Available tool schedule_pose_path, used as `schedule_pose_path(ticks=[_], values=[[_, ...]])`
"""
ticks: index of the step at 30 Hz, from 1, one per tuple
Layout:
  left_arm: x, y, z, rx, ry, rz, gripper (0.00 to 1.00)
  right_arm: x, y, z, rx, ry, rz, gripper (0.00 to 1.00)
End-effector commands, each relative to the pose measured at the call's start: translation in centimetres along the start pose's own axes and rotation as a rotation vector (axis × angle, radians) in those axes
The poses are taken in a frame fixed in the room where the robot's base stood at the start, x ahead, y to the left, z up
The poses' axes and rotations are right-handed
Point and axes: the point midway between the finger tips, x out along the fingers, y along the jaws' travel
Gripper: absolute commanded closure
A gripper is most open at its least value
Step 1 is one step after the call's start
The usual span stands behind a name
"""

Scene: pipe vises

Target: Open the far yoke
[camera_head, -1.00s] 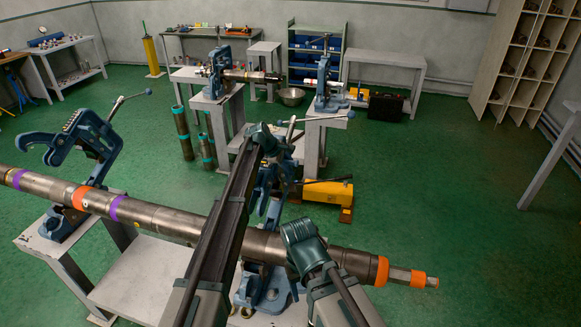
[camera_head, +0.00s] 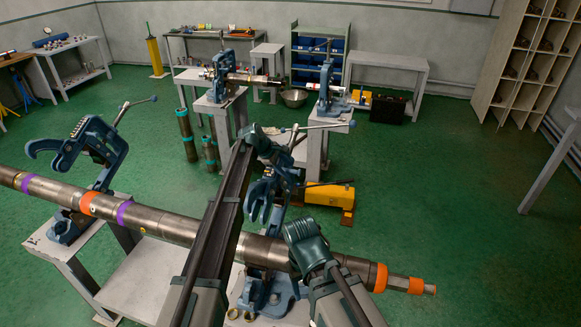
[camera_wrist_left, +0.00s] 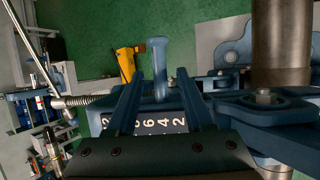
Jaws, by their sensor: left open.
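A long dark pipe (camera_head: 170,220) with orange and purple bands lies across two blue vises. The left vise's yoke (camera_head: 80,146) stands swung up, clear of the pipe. The middle vise's yoke (camera_head: 266,198) is also tilted up, its hooked ends above the pipe; my arm partly hides it. My left gripper (camera_wrist_left: 159,82) is at this yoke, its two fingers apart on either side of an upright blue bar (camera_wrist_left: 158,58). Contact cannot be told. A numbered plate (camera_wrist_left: 150,123) shows below the fingers. Of my right arm only a link shows; its gripper is out of view.
The middle vise's handle (camera_head: 325,125) reaches out to the right. A yellow tool (camera_head: 325,194) lies on the floor behind the pipe. Another pair of vises with a short pipe (camera_head: 250,79) stands farther back.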

Motion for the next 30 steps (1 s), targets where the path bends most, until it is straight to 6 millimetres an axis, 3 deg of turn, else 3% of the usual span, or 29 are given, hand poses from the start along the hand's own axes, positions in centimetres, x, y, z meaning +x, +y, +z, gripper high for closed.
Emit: schedule_pose_path(ticks=[1, 3, 12, 30], values=[[-1.8, 0.2, 0.3, -0.001, 0.000, 0.000, 0.48, -1.7, 0.2, 0.1, -0.001, -0.001, 0.000, 0.39], [-3.1, 0.2, 0.3, 0.000, 0.000, 0.000, 0.48, -2.7, 0.3, 0.2, -0.002, -0.001, 0.000, 0.39], [-7.5, 0.1, 0.2, 0.000, 0.000, -0.001, 0.48, -6.3, 0.6, 0.4, 0.000, -0.003, -0.001, 0.39], [-7.9, -0.1, 0.0, 0.001, 0.000, -0.002, 0.48, -6.5, 0.6, 0.4, 0.002, -0.003, -0.001, 0.39]])
